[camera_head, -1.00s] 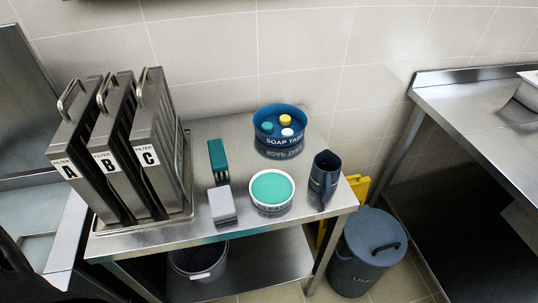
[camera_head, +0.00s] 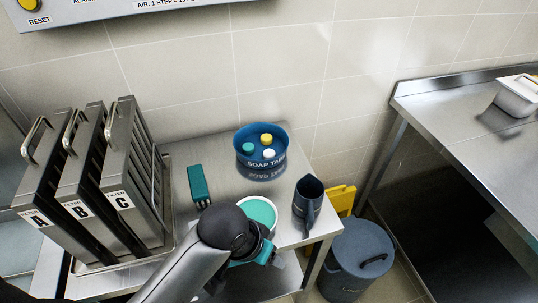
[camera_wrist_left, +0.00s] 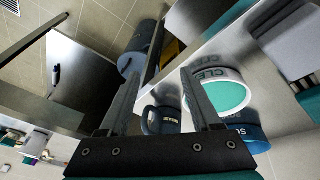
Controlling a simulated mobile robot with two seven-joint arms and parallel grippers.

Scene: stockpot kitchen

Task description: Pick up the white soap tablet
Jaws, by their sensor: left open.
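The white soap tablet (camera_head: 268,153) lies in the blue soap bowl (camera_head: 258,172), on its front right side, beside a yellow tablet (camera_head: 266,139) and a teal tablet (camera_head: 248,147). My left gripper (camera_head: 266,253) is in front of the white-rimmed bowl, well short of the soap bowl. In the left wrist view its two fingers (camera_wrist_left: 158,76) are apart with nothing between them. The soap bowl also shows there at the lower right (camera_wrist_left: 250,134), partly hidden; the tablets cannot be made out. My right gripper is not in view.
A white bowl with teal contents (camera_head: 259,212) stands between my left arm and the soap bowl. A dark jug (camera_head: 307,200) is to its right and a teal brush (camera_head: 198,184) to its left. Tall metal filters (camera_head: 128,170) stand at left. A lidded bin (camera_head: 356,255) is on the floor.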

